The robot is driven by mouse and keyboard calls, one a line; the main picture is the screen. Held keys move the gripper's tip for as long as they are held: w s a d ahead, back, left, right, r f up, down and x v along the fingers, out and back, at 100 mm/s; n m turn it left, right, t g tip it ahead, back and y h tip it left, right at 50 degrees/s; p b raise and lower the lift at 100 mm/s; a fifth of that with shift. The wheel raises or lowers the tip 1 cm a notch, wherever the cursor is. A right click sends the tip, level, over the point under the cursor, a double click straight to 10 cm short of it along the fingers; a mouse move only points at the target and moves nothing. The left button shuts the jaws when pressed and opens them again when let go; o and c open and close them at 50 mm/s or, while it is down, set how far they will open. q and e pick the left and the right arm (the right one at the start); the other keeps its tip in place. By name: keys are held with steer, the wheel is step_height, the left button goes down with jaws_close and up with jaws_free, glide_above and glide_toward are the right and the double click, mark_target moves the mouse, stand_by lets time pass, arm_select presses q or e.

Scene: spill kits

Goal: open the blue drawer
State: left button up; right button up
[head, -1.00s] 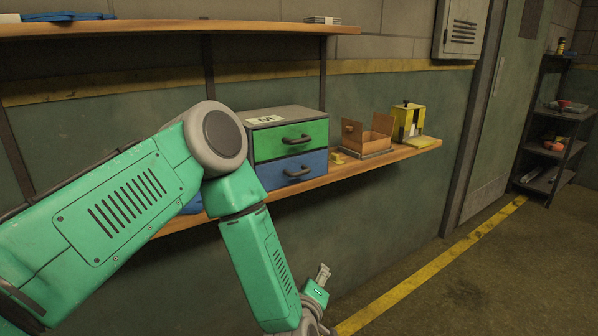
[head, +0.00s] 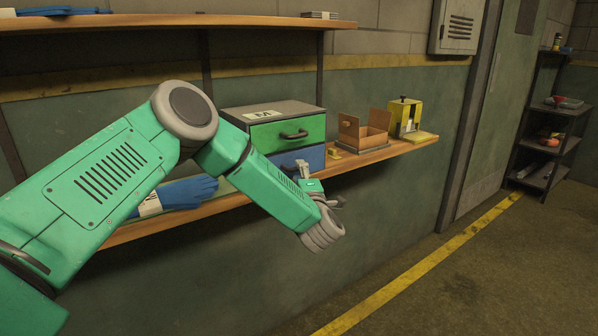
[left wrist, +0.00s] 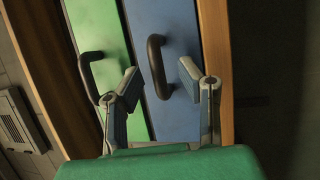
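The blue drawer (head: 316,157) is the lower one in a grey two-drawer cabinet (head: 272,110) on the wooden shelf; it looks shut. My left arm partly covers it in the head view. In the left wrist view the blue drawer (left wrist: 183,118) has a dark handle (left wrist: 156,66). My left gripper (head: 318,180) is in front of the cabinet. In the left wrist view my left gripper (left wrist: 155,88) is open, its fingers on either side of the blue drawer's handle in the picture; I cannot tell whether they touch it. My right gripper is not in view.
The green drawer (head: 273,136) sits above the blue one and looks shut. Blue gloves (head: 187,192) lie left of the cabinet. The floor before the shelf is clear.

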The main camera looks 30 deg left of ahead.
arm_select(q)
steer(key=shift+x, duration=1.15)
jaws_close()
steer(key=shift+f, duration=0.1)
